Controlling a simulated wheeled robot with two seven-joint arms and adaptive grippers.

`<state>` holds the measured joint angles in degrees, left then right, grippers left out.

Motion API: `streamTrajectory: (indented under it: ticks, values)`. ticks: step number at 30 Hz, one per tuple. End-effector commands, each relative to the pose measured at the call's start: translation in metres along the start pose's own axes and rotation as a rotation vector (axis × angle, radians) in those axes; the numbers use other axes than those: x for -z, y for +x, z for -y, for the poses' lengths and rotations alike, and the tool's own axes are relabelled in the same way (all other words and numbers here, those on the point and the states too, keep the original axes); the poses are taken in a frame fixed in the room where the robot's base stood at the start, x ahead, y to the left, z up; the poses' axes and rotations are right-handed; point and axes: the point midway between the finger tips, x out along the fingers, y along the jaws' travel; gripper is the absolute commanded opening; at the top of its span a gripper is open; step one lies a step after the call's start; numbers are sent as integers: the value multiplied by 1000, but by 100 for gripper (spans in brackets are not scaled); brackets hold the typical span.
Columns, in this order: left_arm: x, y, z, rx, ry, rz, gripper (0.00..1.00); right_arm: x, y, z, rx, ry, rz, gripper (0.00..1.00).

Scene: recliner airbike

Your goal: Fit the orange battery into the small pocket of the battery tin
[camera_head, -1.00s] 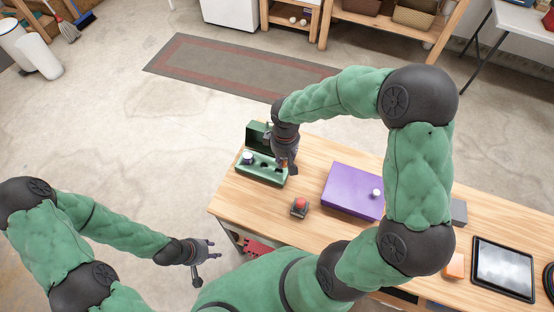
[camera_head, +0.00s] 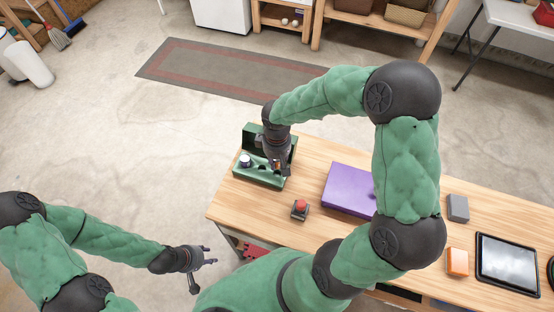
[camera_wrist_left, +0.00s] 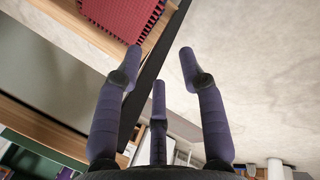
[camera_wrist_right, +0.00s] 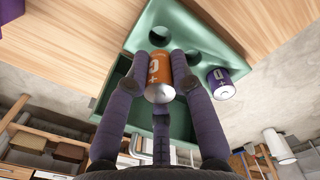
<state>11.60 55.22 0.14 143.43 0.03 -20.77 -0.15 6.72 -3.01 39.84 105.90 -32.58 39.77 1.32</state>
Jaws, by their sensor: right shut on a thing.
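The green battery tin (camera_head: 243,174) stands open at the table's far left corner, its lid (camera_head: 251,134) raised at the back. My right gripper (camera_head: 280,166) is over the tin's right part, shut on the orange battery (camera_wrist_right: 159,72). In the right wrist view the battery is between the fingertips, tilted, beside round pockets (camera_wrist_right: 174,16) of different sizes in the green insert. Whether its far end enters a pocket cannot be told. A purple battery (camera_wrist_right: 221,83) sits at the tin's other end. My left gripper (camera_head: 205,265) is open and empty off the table's front left.
A red button (camera_head: 300,207) on a dark base and a purple box (camera_head: 347,188) are right of the tin. Further right lie a grey block (camera_head: 457,208), an orange block (camera_head: 457,262) and a tablet (camera_head: 507,264). A red ribbed item (camera_wrist_left: 124,16) is near my left gripper.

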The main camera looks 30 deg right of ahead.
Motion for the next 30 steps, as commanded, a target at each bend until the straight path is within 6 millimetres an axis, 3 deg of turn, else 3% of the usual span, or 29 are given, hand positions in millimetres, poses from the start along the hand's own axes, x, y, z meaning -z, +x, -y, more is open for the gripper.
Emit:
streamTrajectory:
  ticks: [12,30]
  values:
    - [1,27,10,0,0,0,40,0,36,0,0,1,1,0]
    - [1,29,10,0,0,0,40,0,39,0,0,0,0,0]
